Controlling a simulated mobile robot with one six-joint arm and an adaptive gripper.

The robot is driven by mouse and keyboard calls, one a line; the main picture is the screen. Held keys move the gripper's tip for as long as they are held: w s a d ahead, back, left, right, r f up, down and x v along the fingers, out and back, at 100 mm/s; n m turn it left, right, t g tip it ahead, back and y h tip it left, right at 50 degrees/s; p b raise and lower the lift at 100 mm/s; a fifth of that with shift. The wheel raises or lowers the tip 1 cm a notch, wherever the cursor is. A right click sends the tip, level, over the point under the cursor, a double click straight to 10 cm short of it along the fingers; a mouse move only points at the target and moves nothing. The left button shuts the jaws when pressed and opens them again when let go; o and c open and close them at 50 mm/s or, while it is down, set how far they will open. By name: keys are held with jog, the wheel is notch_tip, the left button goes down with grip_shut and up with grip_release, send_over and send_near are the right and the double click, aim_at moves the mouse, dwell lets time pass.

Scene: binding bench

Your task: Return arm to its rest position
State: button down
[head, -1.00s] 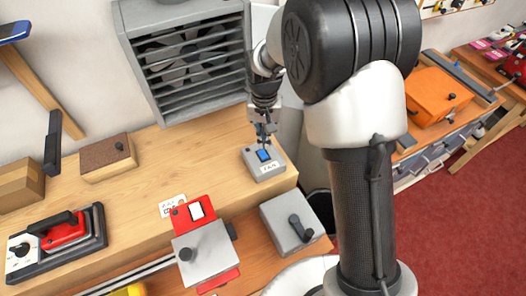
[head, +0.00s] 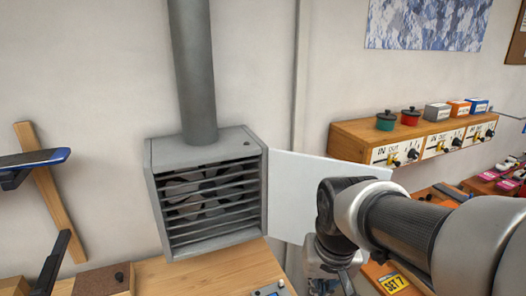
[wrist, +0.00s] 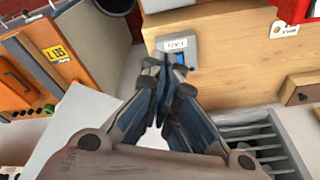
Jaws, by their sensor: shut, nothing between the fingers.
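My gripper (wrist: 158,68) is shut and empty in the wrist view, its dark fingertips together. Past the tips is the small grey switch box (wrist: 181,46) with a blue rocker and a white label, on the wooden bench. The fingers overlap the box in the picture, but the gap between them cannot be judged. In the head view only the top of the switch box (head: 272,290) shows at the bottom edge. My arm comes in from the right there and bends down; the fingertips are not clearly visible.
A grey louvred fan unit (head: 207,195) with a duct (head: 193,70) stands by the wall, left of my arm. A white panel (head: 300,190) is beside it. A wooden shelf unit (head: 375,138) with pots and boxes is at right.

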jog(key=s+d+t+b, duration=0.1)
jog(key=s+d+t, duration=0.1)
jog(key=s, duration=1.2)
jog(key=shift+d+n+b, duration=0.3)
jog(key=shift+d+b, duration=0.1)
jog(key=shift+d, duration=0.3)
jog(key=shift+w+r, duration=0.1)
jog(key=shift+r, duration=0.05)
jog(key=w+a+f+n+g, duration=0.1)
jog(key=w+a+f, duration=0.3)
jog(key=w, duration=0.9)
jog(key=w+a+f+n+g, duration=0.1)
jog(key=w+a+f+n, duration=0.2)
jog(key=w, duration=1)
jog(key=a+f, duration=0.1)
jog(key=a, duration=0.2)
jog(key=shift+n+y, duration=0.3)
jog(key=shift+y, duration=0.1)
